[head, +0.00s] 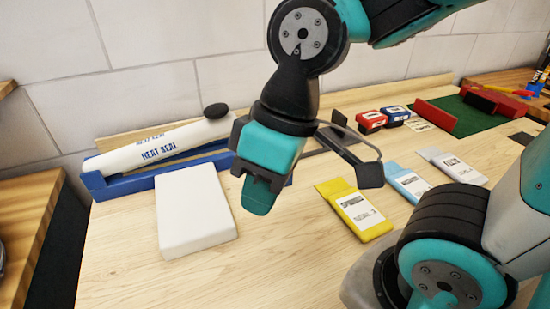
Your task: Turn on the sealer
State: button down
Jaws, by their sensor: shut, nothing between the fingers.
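The heat sealer (160,147) lies at the left back of the bench, in front of the tiled wall. It has a white upper arm marked HEAT SEAL, a blue base (112,187) and a black knob (216,111) at the arm's right end. The arm looks raised at an angle over the base. My gripper (258,205) is shut and empty, pointing down in front of the sealer's right end. It hides part of the base there. I cannot make out a switch on the sealer.
A white block (195,215) lies just left of my gripper. Yellow (360,212), blue (408,180) and white (452,165) packets lie to the right. Red and blue boxes (371,121) and a green mat (460,115) are further back. The front middle of the bench is clear.

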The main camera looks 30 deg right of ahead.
jog(key=w+d+n+h+p, duration=0.2)
jog(key=w+d+n, duration=0.2)
jog(key=w+d, duration=0.4)
jog(key=w+d+f+n+g+h+p, duration=0.1)
jog(key=w+d+n+p, duration=0.2)
jog(key=w+d, duration=0.6)
jog(key=w+n, duration=0.1)
jog(key=w, duration=0.3)
jog(key=shift+w+f+n+h, duration=0.3)
jog(key=shift+w+h, duration=0.05)
jog(key=shift+h, duration=0.05)
jog(key=shift+a+f, duration=0.1)
jog(key=f+p, duration=0.1)
jog(key=f, duration=0.3)
jog(key=s+f, duration=0.1)
jog(key=f, duration=0.4)
jog(key=f+p, duration=0.1)
jog(key=f, duration=0.3)
jog(key=shift+s+a+f+p, duration=0.15)
jog(key=shift+s+f+p, duration=0.15)
jog(key=shift+s+f, duration=0.05)
